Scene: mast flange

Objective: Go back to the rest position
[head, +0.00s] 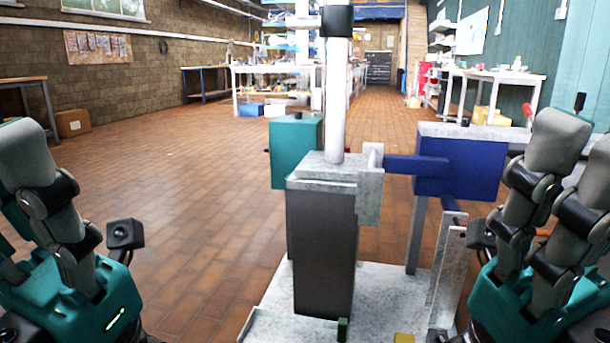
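My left gripper (28,165) is at the left edge, teal-bodied with grey fingers pointing up and spread, and nothing shows between them. Part of it is cut off by the frame. My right gripper (562,165) is at the right edge, its fingers also raised, apart and empty. Between them stands a white mast (337,100) with a black band (337,20), upright on a metal flange (325,172). The flange tops a dark grey column (322,250). Both grippers are clear of the mast and column.
A teal box (293,152) stands behind the column. A blue box (462,168) on legs is at right, with a blue bar (415,164) reaching a metal plate (369,190). A metal base plate (385,300) lies below. Open tiled floor (180,200) is at left.

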